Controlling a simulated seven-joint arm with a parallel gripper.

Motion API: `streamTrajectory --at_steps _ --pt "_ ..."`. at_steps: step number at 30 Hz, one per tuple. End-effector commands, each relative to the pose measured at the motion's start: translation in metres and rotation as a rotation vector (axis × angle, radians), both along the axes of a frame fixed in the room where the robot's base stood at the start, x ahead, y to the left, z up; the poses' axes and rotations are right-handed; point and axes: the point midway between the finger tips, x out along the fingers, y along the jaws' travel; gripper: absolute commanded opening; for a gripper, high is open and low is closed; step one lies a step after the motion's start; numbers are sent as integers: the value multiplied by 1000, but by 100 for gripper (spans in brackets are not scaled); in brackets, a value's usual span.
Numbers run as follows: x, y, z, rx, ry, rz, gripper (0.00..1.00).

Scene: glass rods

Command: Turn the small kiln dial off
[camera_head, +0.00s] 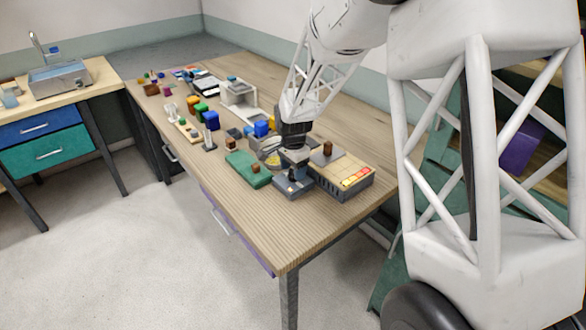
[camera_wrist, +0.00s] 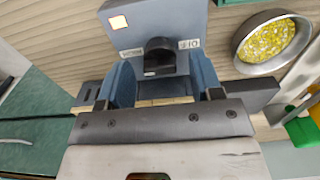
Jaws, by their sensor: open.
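A small blue-grey control box (camera_wrist: 185,18) carries a round black dial (camera_wrist: 160,52) with a pale mark at its lower edge in the wrist view. A small white label sits on each side of the dial; I cannot read them surely. In the head view my gripper (camera_head: 294,172) points down just above the box (camera_head: 288,190), hiding the dial.
A beige-topped unit (camera_head: 335,168) with glowing red and yellow patches stands right of the box. A green block (camera_head: 245,172) lies to its left. A round dish of yellow bits (camera_wrist: 268,42) is close by. The table's front end is clear.

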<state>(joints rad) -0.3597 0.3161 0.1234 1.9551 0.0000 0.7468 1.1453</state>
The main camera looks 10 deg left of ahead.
Motion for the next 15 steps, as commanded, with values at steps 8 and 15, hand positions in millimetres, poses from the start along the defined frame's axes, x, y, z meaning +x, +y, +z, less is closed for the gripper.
streamTrajectory --at_steps 8,15 --pt "0 0 -1 0 0 0 60" --pt "0 0 0 0 0 0 23"
